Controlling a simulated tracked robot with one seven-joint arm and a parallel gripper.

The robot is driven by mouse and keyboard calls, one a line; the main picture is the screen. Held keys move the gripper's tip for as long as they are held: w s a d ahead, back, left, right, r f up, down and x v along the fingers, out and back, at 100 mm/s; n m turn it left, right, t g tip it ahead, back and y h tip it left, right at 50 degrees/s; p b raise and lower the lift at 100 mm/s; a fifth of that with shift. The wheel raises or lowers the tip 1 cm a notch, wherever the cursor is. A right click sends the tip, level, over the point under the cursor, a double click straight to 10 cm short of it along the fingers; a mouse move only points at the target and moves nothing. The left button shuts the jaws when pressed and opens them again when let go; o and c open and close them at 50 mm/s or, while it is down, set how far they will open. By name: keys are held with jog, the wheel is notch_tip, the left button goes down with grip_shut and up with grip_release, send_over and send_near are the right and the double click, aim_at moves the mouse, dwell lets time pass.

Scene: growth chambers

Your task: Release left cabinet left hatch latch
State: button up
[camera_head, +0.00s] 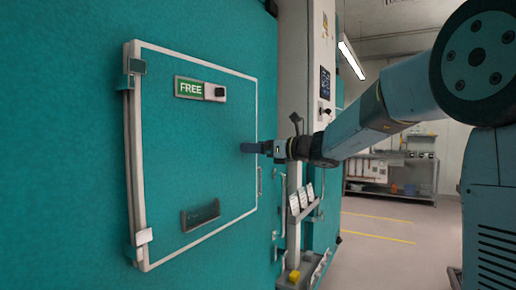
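The teal cabinet (70,120) fills the left of the view. Its hatch (165,150) is a teal panel with a white border, and looks closed. A green "FREE" sign (190,88) with a dark knob (220,93) sits near the hatch top. A dark recessed handle (200,215) sits low on the hatch. Small hinge-like fittings are on the left edge. A thin pale handle (259,182) is by the right edge. My gripper (250,148) is in front of the hatch's right edge, pointing left. Its fingers are seen side-on, so their opening and any contact are unclear.
A pale column (297,60) with a small dark display (325,82) stands right of the hatch. White tags (303,198) and a yellow item (294,277) are lower there. A metal shelf (390,185) stands at the back. The grey floor (385,240) between is clear.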

jog(key=shift+c, duration=0.3)
jog(key=c, duration=1)
jog(key=shift+n, duration=0.4)
jog(key=n, duration=1.6)
jog(key=shift+s+a+f+n, duration=0.2)
jog(key=shift+s+f+n, duration=0.1)
jog(key=shift+f+n, duration=0.1)
jog(key=shift+n, duration=0.3)
